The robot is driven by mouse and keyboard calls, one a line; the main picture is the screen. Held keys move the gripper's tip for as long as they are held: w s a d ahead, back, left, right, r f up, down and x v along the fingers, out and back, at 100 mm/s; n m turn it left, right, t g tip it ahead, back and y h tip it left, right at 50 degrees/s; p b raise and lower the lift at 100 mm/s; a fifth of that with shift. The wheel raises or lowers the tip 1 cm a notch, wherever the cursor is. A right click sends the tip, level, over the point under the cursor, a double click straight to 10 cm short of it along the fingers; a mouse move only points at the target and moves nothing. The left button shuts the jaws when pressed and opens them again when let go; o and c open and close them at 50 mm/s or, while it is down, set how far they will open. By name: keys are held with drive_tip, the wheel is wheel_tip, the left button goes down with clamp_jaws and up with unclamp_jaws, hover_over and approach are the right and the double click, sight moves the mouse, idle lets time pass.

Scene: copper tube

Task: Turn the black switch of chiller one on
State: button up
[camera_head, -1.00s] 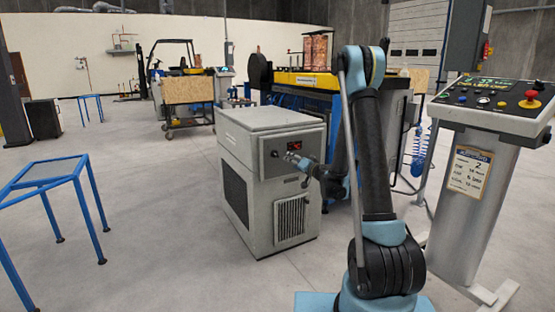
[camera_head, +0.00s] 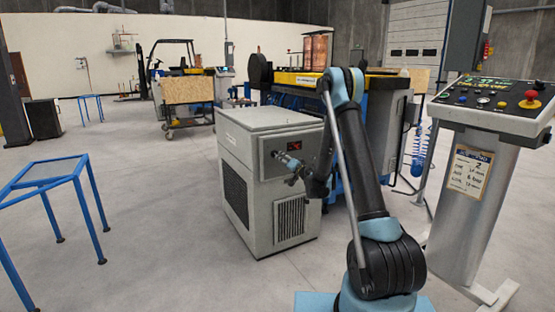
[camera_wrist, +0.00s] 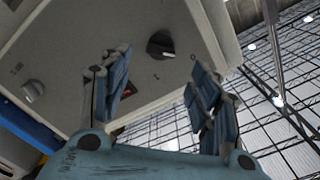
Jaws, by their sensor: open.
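The chiller (camera_head: 240,150) is a light grey box on the floor in the middle of the head view, with a small red display (camera_head: 294,146) on its front panel. The black switch (camera_wrist: 161,44) is a round knob on that panel in the wrist view, with a light mark at its edge. In the head view it is a small dark spot (camera_head: 274,154) left of the display. My gripper (camera_wrist: 162,78) is open and empty in front of the panel. In the wrist view the switch shows beyond the gap between the fingertips, apart from both. The left finger partly hides the display.
A pale knob (camera_wrist: 33,90) sits on the same panel, at the left of the wrist view. A control console (camera_head: 480,150) stands on the right. A blue-framed table (camera_head: 50,175) stands on the left. The floor (camera_head: 160,230) between table and chiller is clear.

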sight(275, 155)
drive_tip(key=x, duration=0.8)
drive_tip(key=shift+w+a, duration=0.1)
drive_tip(key=c, duration=1.1)
